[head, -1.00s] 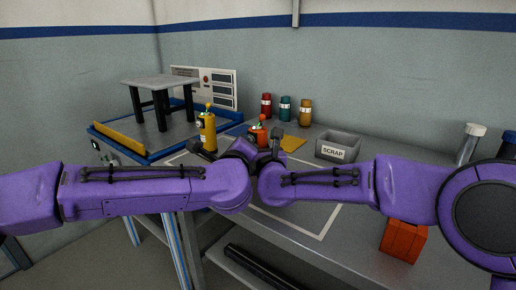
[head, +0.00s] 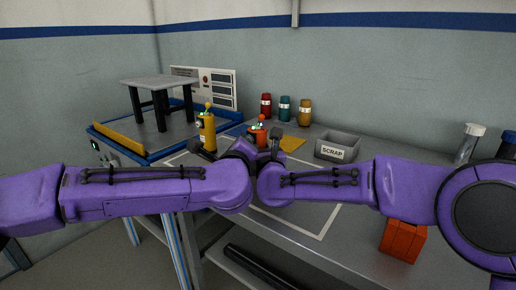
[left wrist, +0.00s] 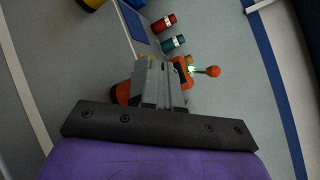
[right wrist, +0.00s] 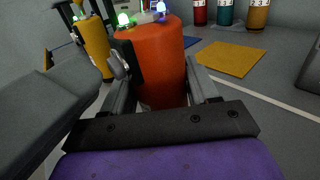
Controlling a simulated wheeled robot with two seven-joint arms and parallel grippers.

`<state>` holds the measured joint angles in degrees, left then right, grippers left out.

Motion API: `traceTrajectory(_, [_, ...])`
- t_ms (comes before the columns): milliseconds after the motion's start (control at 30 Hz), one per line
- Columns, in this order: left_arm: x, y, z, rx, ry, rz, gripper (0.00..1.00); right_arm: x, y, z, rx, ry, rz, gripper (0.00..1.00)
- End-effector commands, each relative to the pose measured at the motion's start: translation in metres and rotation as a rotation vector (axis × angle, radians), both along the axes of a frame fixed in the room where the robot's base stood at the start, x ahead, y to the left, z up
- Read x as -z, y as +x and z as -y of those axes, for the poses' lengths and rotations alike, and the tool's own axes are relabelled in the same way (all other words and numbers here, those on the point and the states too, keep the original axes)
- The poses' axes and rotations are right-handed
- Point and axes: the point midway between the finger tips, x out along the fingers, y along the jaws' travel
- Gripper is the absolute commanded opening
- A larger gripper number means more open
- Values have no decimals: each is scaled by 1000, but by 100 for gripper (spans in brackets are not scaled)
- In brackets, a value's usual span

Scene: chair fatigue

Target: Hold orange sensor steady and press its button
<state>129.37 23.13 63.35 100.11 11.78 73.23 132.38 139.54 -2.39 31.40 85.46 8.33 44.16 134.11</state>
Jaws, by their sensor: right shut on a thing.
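The orange sensor (head: 257,134) stands upright on the workbench, behind my wrists in the head view. It has a dark front panel and green and blue lights on top. In the right wrist view the orange sensor (right wrist: 160,62) sits between the fingers of my right gripper (right wrist: 162,88), which is shut on its body. In the left wrist view my left gripper's (left wrist: 160,75) fingers are together, with the orange sensor (left wrist: 122,93) partly hidden behind them. A red-tipped stalk sticks out beside them. The button is hidden, and whether the left fingertips touch it is unclear.
A yellow sensor (head: 207,132) stands left of the orange one. A yellow patch (head: 292,143), a scrap bin (head: 337,148) and red, teal and amber bottles (head: 285,108) are behind. A blue test stand (head: 125,141) is left; an orange block (head: 403,241) is front right.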

Motion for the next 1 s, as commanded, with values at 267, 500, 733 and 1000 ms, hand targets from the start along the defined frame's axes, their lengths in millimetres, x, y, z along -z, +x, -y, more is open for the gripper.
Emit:
traceTrajectory(267, [0, -3, -1, 3, 1, 0, 0, 0, 0, 0, 1, 0, 1, 25])
traceTrajectory(500, [0, -23, -18, 1, 0, 0, 0, 0, 0, 1, 2, 1, 1, 25])
traceTrajectory(733, [-1, -43, -35, 0, -1, 1, 0, 0, 1, 1, 2, 1, 1, 25])
traceTrajectory(1000, [0, -48, -39, 1, 0, 1, 0, 0, 1, 1, 2, 1, 1, 25])
